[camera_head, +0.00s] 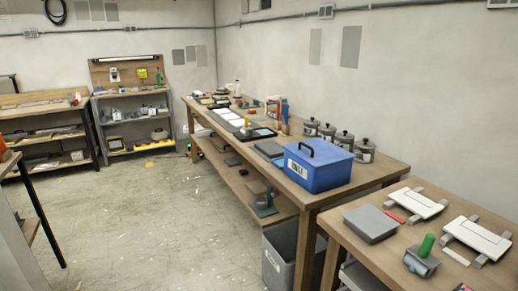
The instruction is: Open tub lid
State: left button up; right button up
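A blue tub (322,178) with a white label on its front stands on the long wooden workbench, right of the picture's middle. Its blue lid (325,158) has a black handle on top and appears to lie closed on it. The inside of the tub is hidden. Neither of my grippers shows in the head view, and nothing is seen touching the tub.
Several grey lidded canisters (345,141) stand behind the tub along the wall. A nearer table at right holds a grey box (371,223) and a green-handled tool (424,250). A grey bin (281,262) stands below the bench. The floor (160,225) at left centre is mostly clear.

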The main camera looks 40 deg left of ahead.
aim_at(318, 153)
jog(key=u, duration=0.95)
jog(key=i+j+u, duration=0.1)
jog(key=i, duration=0.2)
jog(key=i+j+u, duration=0.1)
jog(key=i, duration=0.25)
